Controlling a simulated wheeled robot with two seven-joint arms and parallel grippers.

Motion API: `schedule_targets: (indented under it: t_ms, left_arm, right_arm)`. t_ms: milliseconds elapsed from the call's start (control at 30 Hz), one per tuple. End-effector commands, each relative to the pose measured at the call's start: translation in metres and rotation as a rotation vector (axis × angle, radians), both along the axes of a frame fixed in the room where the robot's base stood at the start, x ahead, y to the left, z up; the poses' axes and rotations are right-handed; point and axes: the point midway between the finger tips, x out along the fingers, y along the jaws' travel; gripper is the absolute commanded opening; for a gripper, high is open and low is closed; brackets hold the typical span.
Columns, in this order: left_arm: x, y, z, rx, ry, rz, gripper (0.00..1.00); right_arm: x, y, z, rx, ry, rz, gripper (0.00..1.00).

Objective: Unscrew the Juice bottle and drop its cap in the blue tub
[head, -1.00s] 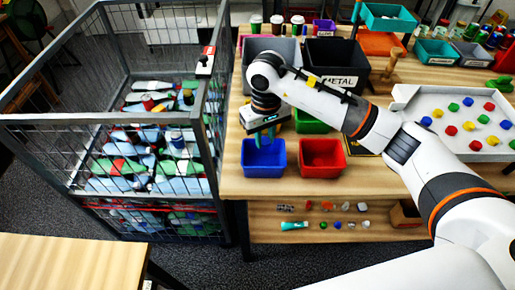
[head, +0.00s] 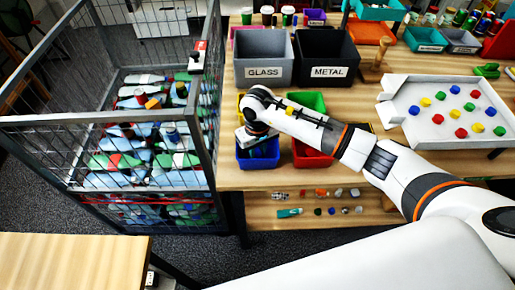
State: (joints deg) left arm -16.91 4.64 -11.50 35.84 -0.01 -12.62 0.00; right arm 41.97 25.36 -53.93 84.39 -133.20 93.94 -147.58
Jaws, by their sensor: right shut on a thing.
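The blue tub (head: 259,164) stands at the front left edge of the wooden table. My right arm reaches in from the right, and my right gripper (head: 258,147) points down over the blue tub, its fingers low at or inside the opening. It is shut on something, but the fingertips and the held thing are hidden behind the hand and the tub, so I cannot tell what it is. No Juice bottle or cap can be made out. My left gripper is not in view.
The red tub (head: 312,160) is to the right of the blue one, with a green tub (head: 309,100) behind. Bins marked GLASS (head: 263,52) and METAL (head: 328,53) stand further back. A wire cage (head: 180,215) of bottles is left. A white tray (head: 398,92) with coloured pieces is right.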

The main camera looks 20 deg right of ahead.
Motion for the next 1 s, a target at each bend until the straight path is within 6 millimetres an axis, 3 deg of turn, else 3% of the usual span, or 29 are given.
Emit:
schedule_targets:
  t_ms: [200, 233, 367, 767, 1000]
  left_arm:
    - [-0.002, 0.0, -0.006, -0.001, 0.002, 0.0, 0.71]
    - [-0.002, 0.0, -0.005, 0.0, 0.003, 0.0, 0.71]
    - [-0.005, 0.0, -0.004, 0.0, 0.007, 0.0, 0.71]
    - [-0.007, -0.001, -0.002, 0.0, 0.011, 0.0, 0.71]
    - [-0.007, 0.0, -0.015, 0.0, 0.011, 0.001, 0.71]
  right_arm:
    - [0.0, 0.0, -0.004, 0.0, 0.0, 0.0, 0.0]
    - [0.0, 0.0, -0.004, 0.0, 0.0, 0.0, 0.26]
    - [0.0, 0.0, -0.003, 0.001, 0.001, 0.0, 0.46]
    - [0.001, 0.0, 0.004, 0.0, -0.002, 0.0, 0.46]
    - [0.002, 0.0, 0.05, 0.0, -0.006, 0.001, 0.46]
